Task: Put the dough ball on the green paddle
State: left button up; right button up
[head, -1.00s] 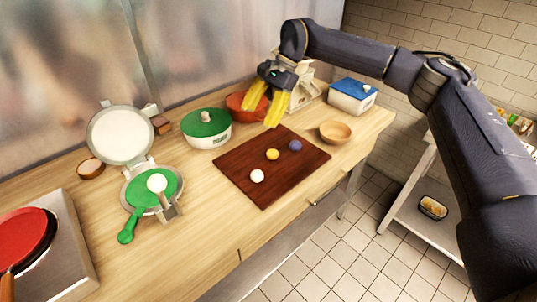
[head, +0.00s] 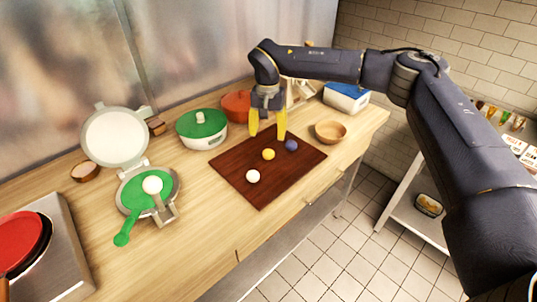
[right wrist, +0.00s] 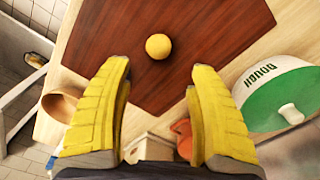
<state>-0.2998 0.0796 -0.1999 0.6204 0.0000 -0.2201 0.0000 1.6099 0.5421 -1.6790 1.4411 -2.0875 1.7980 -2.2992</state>
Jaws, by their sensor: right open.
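A green paddle (head: 124,236) lies on the open round press at the left, handle toward the front. A pale round ball (head: 152,185) shows over the paddle; I cannot tell whether it rests on it or belongs to the press. On the brown board (head: 262,192) sit a white ball (head: 253,176), a yellow ball (head: 268,154) and a purple ball (head: 291,145). My right gripper (head: 267,136) is open, pointing down above the board's back edge. In the right wrist view, the yellow ball (right wrist: 158,46) sits ahead of the empty gap between the yellow fingers (right wrist: 157,72). My left gripper is out of view.
A green-lidded pot (head: 202,130), marked DOUGH in the right wrist view (right wrist: 280,95), stands left of the gripper. A red pot (head: 236,105) is behind it. A wooden bowl (head: 331,132) is right of the board. A red pan (head: 20,240) sits far left.

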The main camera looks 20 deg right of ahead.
aim_at(269, 157)
jog(key=shift+f, duration=1.5)
jog(key=shift+s+f, duration=0.15)
jog(key=shift+f, duration=0.85)
jog(key=shift+s+f, duration=0.15)
jog(key=shift+f, duration=1.5)
grip_shut()
